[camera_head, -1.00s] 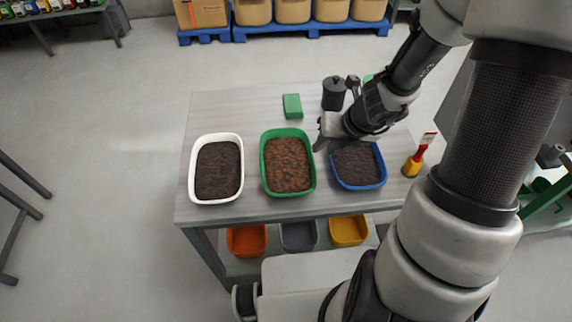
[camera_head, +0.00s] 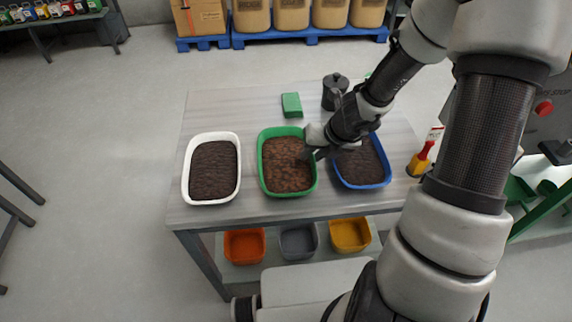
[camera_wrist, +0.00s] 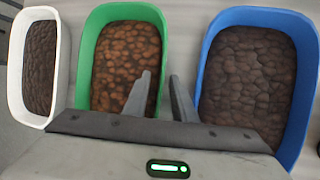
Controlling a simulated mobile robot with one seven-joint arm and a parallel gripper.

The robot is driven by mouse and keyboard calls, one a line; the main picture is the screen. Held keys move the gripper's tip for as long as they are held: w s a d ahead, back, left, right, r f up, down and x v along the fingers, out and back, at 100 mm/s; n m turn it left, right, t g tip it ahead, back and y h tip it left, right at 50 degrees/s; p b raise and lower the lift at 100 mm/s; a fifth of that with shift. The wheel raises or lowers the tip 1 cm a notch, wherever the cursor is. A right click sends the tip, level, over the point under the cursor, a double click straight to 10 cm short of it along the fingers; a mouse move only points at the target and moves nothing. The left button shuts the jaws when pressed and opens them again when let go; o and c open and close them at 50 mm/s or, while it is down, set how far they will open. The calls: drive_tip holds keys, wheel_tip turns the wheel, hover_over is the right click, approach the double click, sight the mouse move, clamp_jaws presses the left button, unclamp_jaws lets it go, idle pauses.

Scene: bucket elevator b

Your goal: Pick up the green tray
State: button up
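The green tray (camera_head: 266,178) holds brown, lumpy contents and stands in the middle of the grey table, between a white tray and a blue tray. It also shows in the wrist view (camera_wrist: 91,38). My gripper (camera_head: 308,155) is above the green tray's right side. Contact with the rim cannot be told.
The white tray (camera_head: 187,180) is to the left and the blue tray (camera_head: 386,165) close on the right, both with dark contents. A green block (camera_head: 291,105) and a dark canister (camera_head: 335,92) stand behind. A yellow-and-red brush (camera_head: 420,162) is at the right. Bins (camera_head: 298,240) sit below.

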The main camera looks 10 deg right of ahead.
clamp_jaws()
idle(1.3)
